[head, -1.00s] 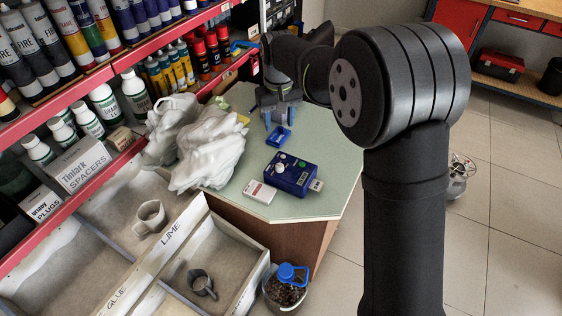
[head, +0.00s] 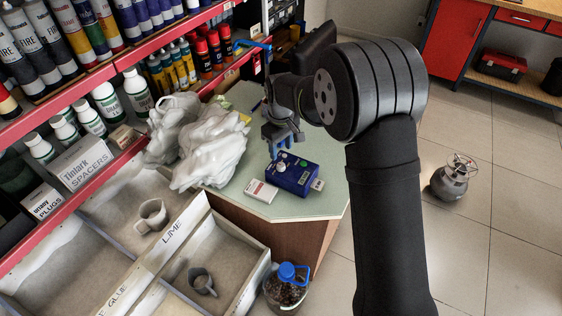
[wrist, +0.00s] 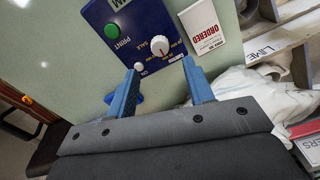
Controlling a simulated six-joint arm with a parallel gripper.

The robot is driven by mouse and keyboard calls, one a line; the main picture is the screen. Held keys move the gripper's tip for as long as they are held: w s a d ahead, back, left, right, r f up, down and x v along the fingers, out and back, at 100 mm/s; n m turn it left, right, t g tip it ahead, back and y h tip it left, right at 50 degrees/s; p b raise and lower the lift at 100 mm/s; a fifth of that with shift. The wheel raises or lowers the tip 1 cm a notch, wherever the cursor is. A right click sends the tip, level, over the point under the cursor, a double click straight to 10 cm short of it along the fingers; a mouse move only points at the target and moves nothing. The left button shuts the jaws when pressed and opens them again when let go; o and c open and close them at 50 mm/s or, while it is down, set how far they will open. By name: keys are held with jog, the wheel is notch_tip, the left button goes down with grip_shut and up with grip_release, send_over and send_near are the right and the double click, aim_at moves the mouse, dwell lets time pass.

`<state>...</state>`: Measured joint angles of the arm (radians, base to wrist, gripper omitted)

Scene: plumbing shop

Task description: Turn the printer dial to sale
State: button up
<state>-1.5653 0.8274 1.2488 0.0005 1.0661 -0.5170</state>
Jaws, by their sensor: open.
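The printer (head: 300,182) is a blue box on the pale green counter, and its top fills the upper part of the wrist view (wrist: 137,18). Its white round dial (wrist: 160,46) has small markings around it, with the word SALE on its left side. I cannot tell for sure which mark the pointer is at. A green button (wrist: 111,31) labelled PRINT is left of the dial. My gripper (wrist: 159,66) is open and empty, its two blue fingers just short of the dial and either side of it in the picture. In the head view my gripper (head: 281,147) hangs at the printer's far edge.
A white box marked ORDERED (wrist: 203,27) lies beside the printer. Crumpled white plastic (head: 208,150) covers the counter's left part. A small blue object (wrist: 110,98) lies partly hidden behind my finger. Shelves of bottles (head: 105,100) stand at left.

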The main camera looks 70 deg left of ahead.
aim_at(281, 165)
notch_tip(281, 165, down, 7)
jog(key=shift+r, duration=0.1)
dwell(0.3)
jog(key=c, duration=1)
